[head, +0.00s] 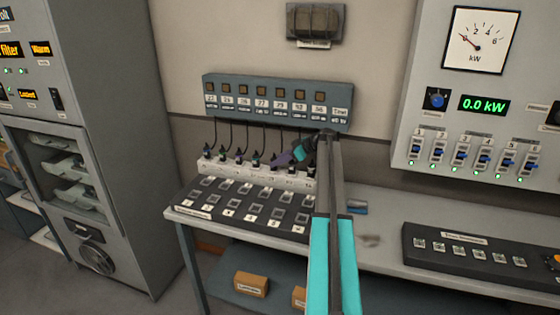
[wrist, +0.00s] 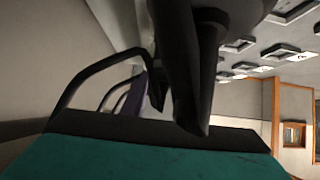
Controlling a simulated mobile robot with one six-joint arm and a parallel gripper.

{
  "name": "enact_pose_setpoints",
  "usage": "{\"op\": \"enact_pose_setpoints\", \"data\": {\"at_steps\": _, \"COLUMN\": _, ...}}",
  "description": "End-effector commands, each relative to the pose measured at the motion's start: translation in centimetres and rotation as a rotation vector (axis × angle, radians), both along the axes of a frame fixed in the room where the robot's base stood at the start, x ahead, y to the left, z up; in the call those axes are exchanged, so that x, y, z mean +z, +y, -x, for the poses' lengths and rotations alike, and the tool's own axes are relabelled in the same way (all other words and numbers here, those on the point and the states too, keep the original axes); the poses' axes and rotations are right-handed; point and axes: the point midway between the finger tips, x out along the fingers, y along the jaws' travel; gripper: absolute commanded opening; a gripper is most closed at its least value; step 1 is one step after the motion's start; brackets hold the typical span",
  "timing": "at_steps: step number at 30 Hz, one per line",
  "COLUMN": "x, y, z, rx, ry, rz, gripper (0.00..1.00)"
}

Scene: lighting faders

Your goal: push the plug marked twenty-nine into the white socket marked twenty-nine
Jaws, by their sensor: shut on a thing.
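In the head view my gripper (head: 294,155) is at the right part of the white plug strip (head: 225,171), dark with a teal part. It is shut on a plug, mostly hidden by the gripper; its number cannot be read. A purple piece (head: 281,159) shows just left of the gripper; I cannot tell if it is the held plug. In the wrist view the dark fingers (wrist: 190,105) come down from the top over a black and teal body. White-framed sockets (head: 228,203) lie on the dark board in front; I cannot pick out the one marked twenty-nine.
Several other plugs (head: 207,153) stand in the strip, with black cords (head: 233,133) hanging from the labelled wall panel (head: 340,91). My arm crosses the bench right of the socket board. A second dark panel (head: 465,252) lies at right on the bench (head: 384,258).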

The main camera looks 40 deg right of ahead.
Motion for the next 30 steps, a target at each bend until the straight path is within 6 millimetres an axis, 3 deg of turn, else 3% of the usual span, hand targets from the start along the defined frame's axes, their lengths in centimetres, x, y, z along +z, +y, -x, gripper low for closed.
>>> {"op": "enact_pose_setpoints", "data": {"at_steps": 12, "x": -0.37, "y": 0.08, "z": 0.09, "rx": 0.003, "ry": 0.005, "rz": -0.001, "gripper": 0.01}}
{"op": "enact_pose_setpoints", "data": {"at_steps": 13, "x": -0.39, "y": 0.08, "z": 0.09, "rx": 0.003, "ry": 0.006, "rz": 0.0, "gripper": 0.29}}
{"op": "enact_pose_setpoints", "data": {"at_steps": 17, "x": -0.34, "y": 0.08, "z": 0.08, "rx": 0.002, "ry": 0.005, "rz": 0.0, "gripper": 0.49}}
{"op": "enact_pose_setpoints", "data": {"at_steps": 30, "x": 0.05, "y": -0.19, "z": 0.37, "rx": 0.001, "ry": 0.002, "rz": 0.001, "gripper": 0.49}}
